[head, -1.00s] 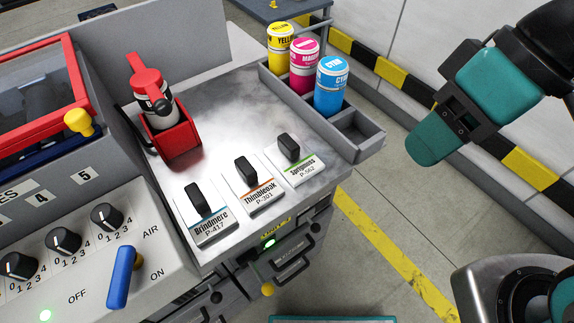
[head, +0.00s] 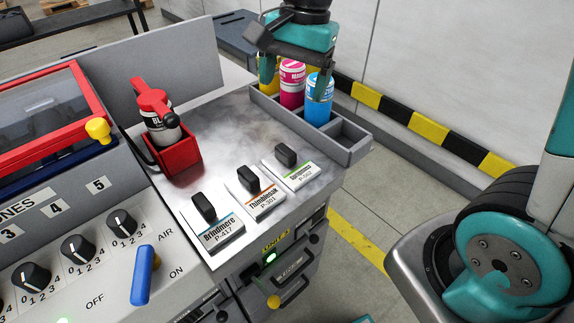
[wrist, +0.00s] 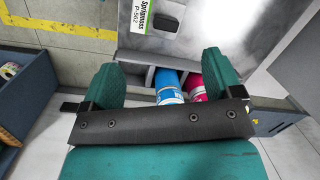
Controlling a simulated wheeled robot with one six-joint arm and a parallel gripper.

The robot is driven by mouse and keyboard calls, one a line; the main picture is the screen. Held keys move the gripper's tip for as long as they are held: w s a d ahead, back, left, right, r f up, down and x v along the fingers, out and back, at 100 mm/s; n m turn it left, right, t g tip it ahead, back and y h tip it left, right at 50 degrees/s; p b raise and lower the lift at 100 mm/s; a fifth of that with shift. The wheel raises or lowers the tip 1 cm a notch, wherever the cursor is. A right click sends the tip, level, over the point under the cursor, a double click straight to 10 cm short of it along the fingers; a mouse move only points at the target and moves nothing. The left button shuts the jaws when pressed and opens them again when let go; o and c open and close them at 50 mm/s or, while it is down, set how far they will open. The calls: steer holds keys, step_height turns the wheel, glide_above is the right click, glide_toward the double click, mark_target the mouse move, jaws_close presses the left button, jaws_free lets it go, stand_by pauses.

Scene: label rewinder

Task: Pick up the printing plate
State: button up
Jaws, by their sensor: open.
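Three printing plates with black handles lie in a row on the grey metal bench top. Brindmere P-417 (head: 221,232) has a blue stripe and is nearest. Thimbleoak P-301 (head: 263,203) has an orange stripe and is in the middle. The Sprigmoss plate (head: 300,174) has a green stripe and is farthest right; part of it also shows at the top of the wrist view (wrist: 141,16). My gripper (head: 295,80) is open and empty, above the ink bottles behind the plates. In the wrist view its green fingers (wrist: 158,68) stand apart over the bottle tray.
Yellow, magenta (head: 292,84) and cyan (head: 318,100) bottles stand in a grey tray (head: 349,152) on the bench side, with an empty compartment. A red holder (head: 180,156) with a bottle stands at the back left. The control panel with a blue lever (head: 144,275) is at left.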

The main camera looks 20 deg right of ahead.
steer(key=w+d+f+m, duration=0.2)
steer(key=w+m, duration=0.2)
steer(key=m, duration=0.1)
steer(key=p, duration=0.2)
glide_above(286, 149)
steer(key=f, duration=1.1)
steer(key=shift+w+d, duration=0.25)
steer(key=shift+w, duration=0.05)
steer(key=shift+s+a+f+p, duration=0.1)
steer(key=shift+f+p, duration=0.15)
steer(key=shift+f, duration=0.75)
steer(key=shift+s+a+f+p, duration=0.15)
steer(key=shift+f+p, duration=0.15)
steer(key=shift+f, duration=0.65)
steer(key=shift+s+a+f+p, duration=0.1)
steer(key=shift+f+p, duration=0.15)
steer(key=shift+f, duration=0.75)
steer(key=c, duration=1.2)
